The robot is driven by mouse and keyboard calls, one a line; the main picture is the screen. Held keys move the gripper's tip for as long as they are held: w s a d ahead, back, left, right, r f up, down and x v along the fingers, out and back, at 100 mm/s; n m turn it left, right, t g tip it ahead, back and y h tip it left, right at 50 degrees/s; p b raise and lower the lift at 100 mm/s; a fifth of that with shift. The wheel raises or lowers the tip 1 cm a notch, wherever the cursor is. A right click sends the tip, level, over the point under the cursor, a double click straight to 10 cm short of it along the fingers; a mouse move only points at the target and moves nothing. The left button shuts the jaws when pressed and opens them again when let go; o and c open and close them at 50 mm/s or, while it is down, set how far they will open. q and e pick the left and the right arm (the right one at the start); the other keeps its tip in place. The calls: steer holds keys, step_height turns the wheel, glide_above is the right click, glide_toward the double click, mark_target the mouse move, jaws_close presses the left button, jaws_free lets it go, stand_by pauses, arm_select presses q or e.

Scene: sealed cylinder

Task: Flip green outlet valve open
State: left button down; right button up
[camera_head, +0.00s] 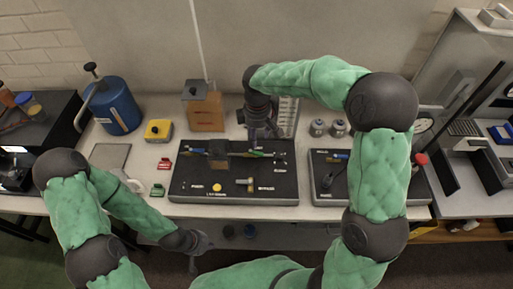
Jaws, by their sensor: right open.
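A dark board (180,185) lies on the bench in the middle, with a pipe fitting running across it. My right gripper (262,136) points down just above the right part of the fitting, open. Whether it touches the green part is not clear. My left gripper (203,243) is low in front of the bench edge, away from the board; its fingers are too small to read.
A blue cylinder (113,107) stands at the back left, with a yellow box (158,130) and an orange-brown box (205,110) beside it. Small red (164,164) and green (157,191) items lie left of the board. A second dark board (322,193) is on the right, partly behind my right arm.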

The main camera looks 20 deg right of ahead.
mark_target(256, 153)
step_height(256, 153, down, 8)
steer(key=shift+w+f+b, duration=0.15)
steer(key=shift+f+b, duration=0.05)
steer(key=shift+b, duration=0.45)
jaws_close()
